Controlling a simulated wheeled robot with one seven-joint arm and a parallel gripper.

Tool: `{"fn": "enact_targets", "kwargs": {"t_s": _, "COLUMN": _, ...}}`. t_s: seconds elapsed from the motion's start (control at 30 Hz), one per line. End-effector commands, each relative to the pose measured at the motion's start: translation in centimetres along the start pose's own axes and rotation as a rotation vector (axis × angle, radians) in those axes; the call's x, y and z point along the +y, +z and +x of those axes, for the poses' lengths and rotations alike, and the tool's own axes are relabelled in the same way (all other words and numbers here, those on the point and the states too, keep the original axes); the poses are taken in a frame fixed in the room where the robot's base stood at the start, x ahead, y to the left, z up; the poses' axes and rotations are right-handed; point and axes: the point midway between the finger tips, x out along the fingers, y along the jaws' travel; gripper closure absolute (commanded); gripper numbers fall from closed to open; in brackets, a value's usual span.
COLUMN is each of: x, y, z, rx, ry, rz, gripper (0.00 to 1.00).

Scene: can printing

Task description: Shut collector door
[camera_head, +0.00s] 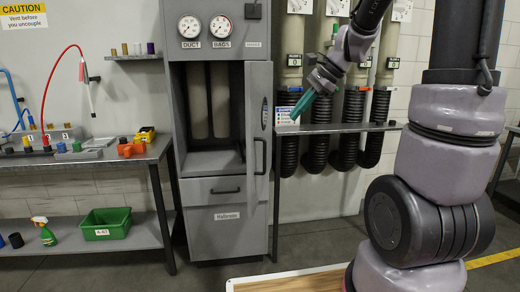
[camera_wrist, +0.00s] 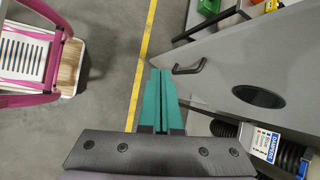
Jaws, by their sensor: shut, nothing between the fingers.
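The grey collector door (camera_head: 259,190) on the tall cabinet stands open, seen at a steep angle, with its handle (camera_head: 260,157) and a dark oval on the side facing my gripper. The cabinet interior (camera_head: 208,110) with pale filter bags is exposed. My gripper (camera_head: 296,114) is shut and empty, with teal fingers, to the right of the door in the head view. In the wrist view the fingertips (camera_wrist: 161,72) point toward the grey door panel (camera_wrist: 222,75), near its handle (camera_wrist: 188,68). Whether they touch it I cannot tell.
A shelf (camera_head: 340,127) with black hoses (camera_head: 318,150) and a colour-labelled box (camera_head: 286,115) lies right of the cabinet. A workbench (camera_head: 80,160) stands at left. In the wrist view, a pink-framed item (camera_wrist: 30,55) stands at left, with clear floor (camera_wrist: 110,60) beside it.

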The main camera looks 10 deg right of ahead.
Motion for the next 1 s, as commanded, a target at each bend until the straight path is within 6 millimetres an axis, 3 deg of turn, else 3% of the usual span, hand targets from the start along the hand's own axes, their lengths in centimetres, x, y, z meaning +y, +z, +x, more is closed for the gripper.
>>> {"fn": "enact_targets", "kwargs": {"t_s": 0.03, "x": -1.0, "y": -1.5, "z": 1.6, "rx": -0.029, "ry": 0.01, "rz": 0.099, "gripper": 1.0}}
{"fn": "enact_targets", "kwargs": {"t_s": 0.2, "x": -3.6, "y": -5.1, "z": 5.7, "rx": -0.112, "ry": 0.019, "rz": 0.394, "gripper": 1.0}}
{"fn": "enact_targets", "kwargs": {"t_s": 0.4, "x": -5.0, "y": -7.7, "z": 8.3, "rx": -0.158, "ry": 0.02, "rz": 0.577, "gripper": 1.0}}
{"fn": "enact_targets", "kwargs": {"t_s": 0.67, "x": -5.2, "y": -7.7, "z": 10.6, "rx": -0.166, "ry": 0.022, "rz": 0.605, "gripper": 1.0}}
{"fn": "enact_targets", "kwargs": {"t_s": 1.0, "x": -5.4, "y": -6.6, "z": 17.6, "rx": -0.165, "ry": 0.024, "rz": 0.603, "gripper": 1.0}}
